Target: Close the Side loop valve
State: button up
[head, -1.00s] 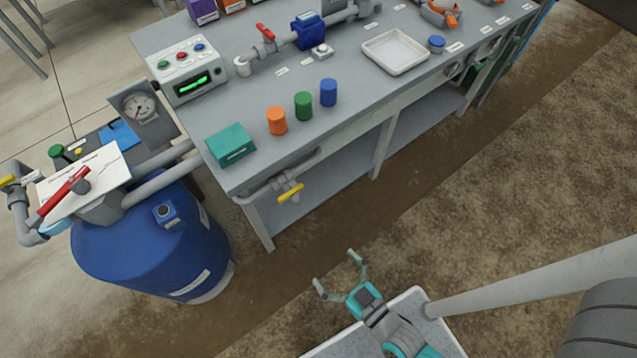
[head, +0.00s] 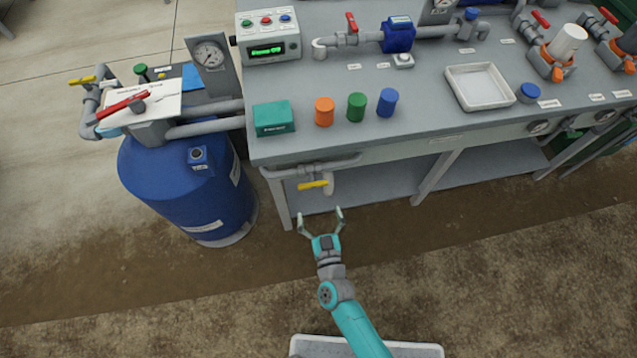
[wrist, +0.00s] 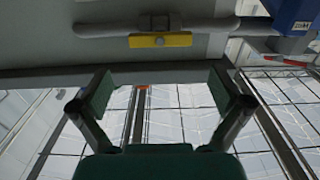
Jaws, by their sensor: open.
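A valve with a yellow handle (head: 312,185) sits on a grey pipe (head: 320,168) under the bench's front edge. No label that I can read names it as the Side loop valve. In the wrist view its yellow handle (wrist: 160,40) lies roughly parallel to the pipe (wrist: 110,27). My gripper (head: 320,220) is open and empty, just in front of and below this handle in the head view, not touching it. In the wrist view my gripper (wrist: 160,92) has its fingers spread, with the handle beyond them near the top.
A blue tank (head: 190,190) with a red lever (head: 123,102) and another yellow-handled valve (head: 82,80) stands left. The bench (head: 430,115) carries a red-handled valve (head: 352,22), a teal box (head: 274,118), coloured caps and a white tray (head: 480,86). The floor in front is clear.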

aim_at(313, 187)
jog(key=x, duration=0.9)
jog(key=shift+w, duration=0.2)
jog(key=c, duration=0.8)
